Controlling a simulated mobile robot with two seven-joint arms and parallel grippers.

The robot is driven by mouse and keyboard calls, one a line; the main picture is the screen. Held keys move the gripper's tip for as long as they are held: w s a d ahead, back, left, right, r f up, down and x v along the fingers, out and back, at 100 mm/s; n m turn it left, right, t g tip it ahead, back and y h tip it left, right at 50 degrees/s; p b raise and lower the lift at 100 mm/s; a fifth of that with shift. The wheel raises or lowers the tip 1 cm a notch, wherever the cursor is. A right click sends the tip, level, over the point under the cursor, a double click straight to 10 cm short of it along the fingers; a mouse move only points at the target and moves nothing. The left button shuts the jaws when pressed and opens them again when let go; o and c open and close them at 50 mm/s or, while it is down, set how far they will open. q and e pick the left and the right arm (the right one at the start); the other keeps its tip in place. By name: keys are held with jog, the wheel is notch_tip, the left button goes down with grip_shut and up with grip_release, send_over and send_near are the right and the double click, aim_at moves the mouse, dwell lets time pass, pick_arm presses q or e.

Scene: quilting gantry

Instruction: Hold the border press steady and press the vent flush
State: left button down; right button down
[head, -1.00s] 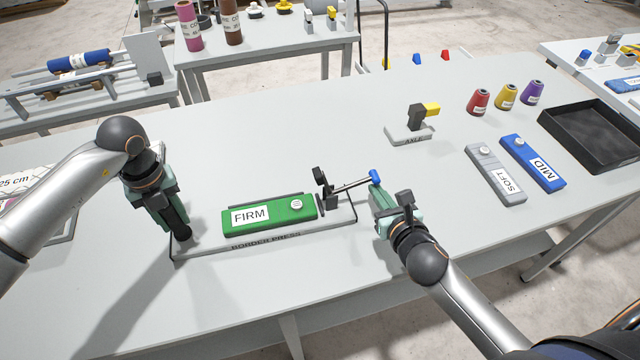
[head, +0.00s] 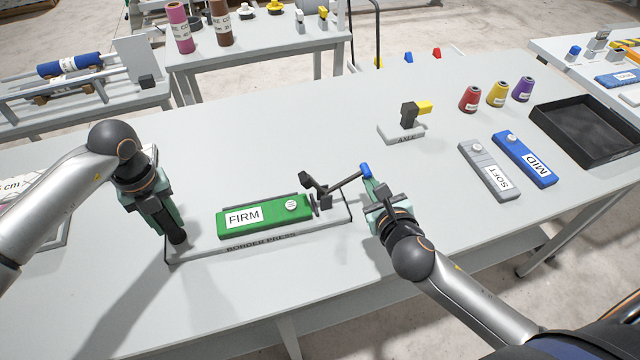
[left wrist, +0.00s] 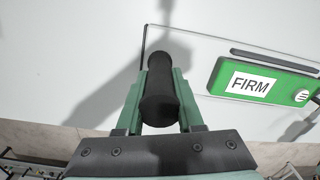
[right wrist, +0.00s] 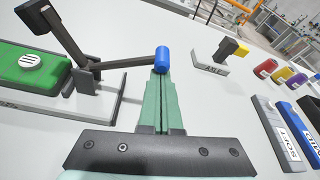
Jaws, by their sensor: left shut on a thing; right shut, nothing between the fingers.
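The border press (head: 262,247) is a grey base plate on the table. It carries a green FIRM block (head: 265,217) with a white, ridged round vent (head: 291,206) at its right end, also visible in the right wrist view (right wrist: 31,61). Whether the vent is flush is unclear. A dark lever (head: 345,182) with a blue tip (head: 366,169) rises to the right from a pivot beside the block. My left gripper (head: 172,228) is shut on the press's black upright handle (left wrist: 160,95). My right gripper (head: 369,184) is shut and empty, its fingertips at the blue tip, apparently touching.
Right of the press lie a grey SOFT block (head: 488,170) and a blue MID block (head: 524,159). Behind stand the AXLE fixture (head: 402,133), several thread cones and a black tray (head: 585,135). The table between press and AXLE fixture is clear.

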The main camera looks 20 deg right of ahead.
pick_arm(q)
jog(key=shift+s+f, duration=0.15)
jog(key=shift+f, duration=0.2)
pick_arm(e)
jog(key=shift+a+r, duration=0.3)
jog(key=shift+r, duration=0.3)
jog(key=shift+a+r, duration=0.25)
jog(key=shift+r, duration=0.3)
jog(key=a+r+n, duration=0.1)
jog(key=a+r, duration=0.3)
jog(key=a, duration=0.3)
jog(key=shift+w+h, duration=0.2)
jog(key=shift+h, duration=0.2)
jog(key=shift+r, duration=0.2)
